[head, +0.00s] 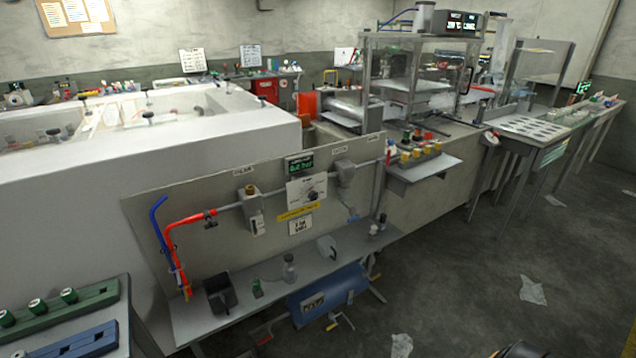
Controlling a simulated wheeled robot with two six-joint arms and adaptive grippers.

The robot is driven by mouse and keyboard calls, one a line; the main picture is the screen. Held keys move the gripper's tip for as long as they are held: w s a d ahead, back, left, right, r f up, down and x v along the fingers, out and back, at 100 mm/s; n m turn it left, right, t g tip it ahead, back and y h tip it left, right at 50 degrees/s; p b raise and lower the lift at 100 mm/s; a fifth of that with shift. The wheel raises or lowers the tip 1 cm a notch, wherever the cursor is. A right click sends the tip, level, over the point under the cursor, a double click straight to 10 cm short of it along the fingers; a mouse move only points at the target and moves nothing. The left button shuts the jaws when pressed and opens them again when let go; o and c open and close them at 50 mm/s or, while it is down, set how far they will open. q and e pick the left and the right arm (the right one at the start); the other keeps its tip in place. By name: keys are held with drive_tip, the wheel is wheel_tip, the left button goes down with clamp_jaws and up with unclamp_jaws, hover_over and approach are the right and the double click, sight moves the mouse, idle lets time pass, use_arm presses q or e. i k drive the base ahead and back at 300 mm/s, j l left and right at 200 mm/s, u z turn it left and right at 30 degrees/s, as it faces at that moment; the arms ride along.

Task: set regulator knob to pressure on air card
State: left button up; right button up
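The regulator knob (312,195) is a small dark knob on a white dial plate (299,188) fixed to the upright grey panel (190,235). A digital display (300,165) with green digits sits just above it; its reading is too small to be sure of. A white card with dark print (300,226), probably the air card, is on the panel below a yellow label strip (298,211); its value is not legible. Neither gripper can be made out, and nothing touches the knob.
A shelf (210,325) below the panel holds a dark scoop-like bin (221,296) and small fittings. A blue tank (330,292) lies under it. Red and blue hoses (166,240) hang at the panel's left end. Open floor (450,270) lies to the right, with scattered scraps.

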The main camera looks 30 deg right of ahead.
sight(313, 196)
drive_tip(key=z, duration=1)
